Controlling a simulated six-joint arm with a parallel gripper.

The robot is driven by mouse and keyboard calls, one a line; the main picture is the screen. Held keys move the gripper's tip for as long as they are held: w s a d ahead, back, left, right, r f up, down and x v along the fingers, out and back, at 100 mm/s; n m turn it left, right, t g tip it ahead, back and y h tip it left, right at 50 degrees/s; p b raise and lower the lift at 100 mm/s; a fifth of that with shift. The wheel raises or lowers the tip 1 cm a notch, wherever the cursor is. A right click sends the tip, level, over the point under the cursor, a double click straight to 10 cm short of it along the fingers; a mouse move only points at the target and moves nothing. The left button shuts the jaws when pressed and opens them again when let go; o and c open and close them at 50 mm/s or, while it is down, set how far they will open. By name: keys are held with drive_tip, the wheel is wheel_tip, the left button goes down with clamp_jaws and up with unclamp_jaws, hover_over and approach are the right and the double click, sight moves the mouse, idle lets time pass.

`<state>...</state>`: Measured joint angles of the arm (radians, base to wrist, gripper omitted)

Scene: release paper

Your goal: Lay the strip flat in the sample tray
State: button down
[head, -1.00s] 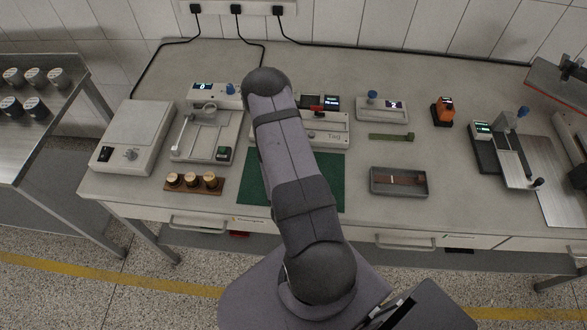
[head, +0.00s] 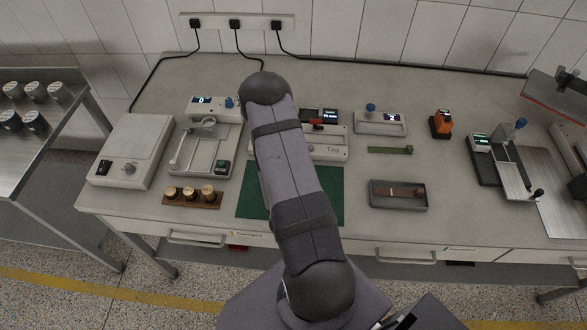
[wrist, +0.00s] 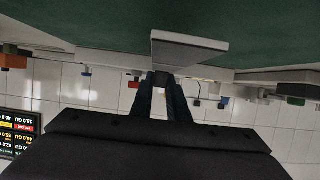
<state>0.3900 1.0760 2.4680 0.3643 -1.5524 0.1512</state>
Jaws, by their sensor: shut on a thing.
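The sample tray (head: 385,207), shallow and grey, sits on the bench right of my arm in the head view. A thin brown strip (head: 410,191) lies across its inside. My gripper is hidden behind my arm in the head view. In the wrist view the dark fingers of my gripper (wrist: 162,78) are close together, shut on a pale grey flat piece (wrist: 188,47) at their tips. I cannot tell from this angle how long that piece is. The green mat (wrist: 80,22) fills the top of the wrist view, close to the piece.
The green mat (head: 331,192) lies left of the tray. Behind the tray are a green bar (head: 385,150) and a small instrument (head: 381,124). An orange device (head: 440,125) stands farther right. A wooden block with brass weights (head: 190,200) is at left. Bare bench surrounds the tray.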

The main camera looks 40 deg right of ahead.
wheel_tip(320, 180, up, 6)
drive_tip(key=shift+p, duration=1.05)
drive_tip(key=shift+r+p, duration=0.85)
drive_tip(key=shift+p, duration=0.05)
drive_tip(key=shift+f, duration=0.1)
drive_tip(key=shift+f, duration=0.15)
drive_tip(key=w+a+n+t+y, duration=0.1)
drive_tip(key=w+a+n+y, duration=0.1)
drive_tip(key=a, duration=0.2)
drive_tip(key=w+a+f+n+t+y, duration=0.1)
drive_tip(key=w+a+n+y, duration=0.1)
drive_tip(key=a, duration=0.1)
drive_tip(key=w+a+f+n+t+y, duration=0.1)
drive_tip(key=w+a+n, duration=0.1)
drive_tip(key=a, duration=0.2)
drive_tip(key=shift+w+a+f+t+y, duration=0.1)
drive_tip(key=shift+a+f+t+y, duration=0.1)
drive_tip(key=shift+a+t+y, duration=0.2)
drive_tip(key=w+a+n+y, duration=0.2)
drive_tip(key=a+n+y, duration=0.35)
drive_tip(key=a, duration=0.35)
drive_tip(key=s+a+r+n+g+y, duration=0.3)
drive_tip(key=s+a+n+g+y, duration=0.45)
drive_tip(key=a+n+y, duration=0.25)
drive_tip(key=d+m+t+h, duration=0.1)
drive_tip(key=d+t, duration=0.1)
drive_tip(key=d, duration=0.5)
drive_tip(key=shift+w+r+m+b, duration=0.35)
drive_tip(key=shift+w, duration=0.05)
